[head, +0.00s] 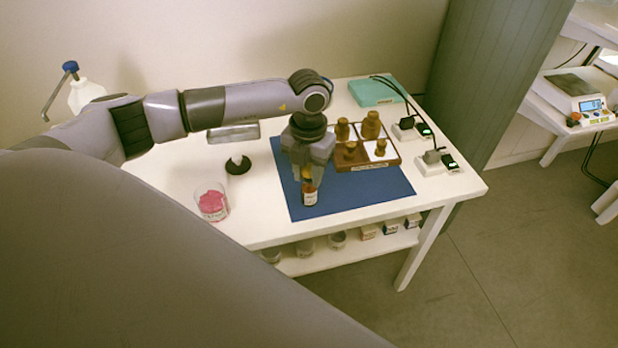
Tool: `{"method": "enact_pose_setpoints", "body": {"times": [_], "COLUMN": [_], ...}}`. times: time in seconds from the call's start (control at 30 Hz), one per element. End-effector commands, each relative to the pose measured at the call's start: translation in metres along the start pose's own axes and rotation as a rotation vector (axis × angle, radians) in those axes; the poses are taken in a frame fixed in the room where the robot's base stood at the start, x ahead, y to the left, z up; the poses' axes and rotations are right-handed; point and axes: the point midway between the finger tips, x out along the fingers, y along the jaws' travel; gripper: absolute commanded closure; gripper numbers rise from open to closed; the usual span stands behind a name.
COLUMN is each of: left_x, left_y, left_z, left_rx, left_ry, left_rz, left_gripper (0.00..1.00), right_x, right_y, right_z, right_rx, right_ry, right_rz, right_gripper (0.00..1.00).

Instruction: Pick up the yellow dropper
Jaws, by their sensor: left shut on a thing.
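My left gripper (307,178) reaches down over the blue mat (370,201) and is shut on the yellow dropper (306,171). Only a small orange-yellow part of the dropper shows between the fingers; the rest is hidden. A small amber bottle with a white label (309,198) stands upright on the mat right under the fingertips. I cannot tell whether the dropper still touches the bottle. My right gripper is not in view.
A wooden tray (372,166) with several brown bottles stands right of the gripper. A glass with pink contents (212,203) and a dark round holder (238,165) stand to the left. A teal box (376,91) and small devices (432,160) are at the back and right. The mat's front right is clear.

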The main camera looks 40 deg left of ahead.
Motion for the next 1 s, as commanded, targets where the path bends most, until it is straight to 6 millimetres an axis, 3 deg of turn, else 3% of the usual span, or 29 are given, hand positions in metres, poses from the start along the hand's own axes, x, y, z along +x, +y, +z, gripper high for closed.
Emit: {"method": "enact_pose_setpoints", "body": {"times": [0.27,0.47,0.67,1.0], "left_x": [-0.007,-0.031,-0.073,-0.16], "left_y": [0.0,0.0,0.0,0.0], "left_z": [0.001,0.001,0.002,0.001], "left_rx": [0.0,-0.001,0.0,0.0], "left_ry": [-0.001,-0.005,-0.007,-0.006], "left_rz": [0.0,-0.001,-0.002,-0.002], "left_gripper": [0.75,0.75,0.75,0.75], "right_x": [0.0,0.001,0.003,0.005], "right_y": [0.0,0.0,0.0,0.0], "right_z": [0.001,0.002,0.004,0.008], "right_rx": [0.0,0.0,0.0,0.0], "right_ry": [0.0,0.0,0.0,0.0], "right_rz": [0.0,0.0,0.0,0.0], "right_gripper": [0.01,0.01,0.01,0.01]}}
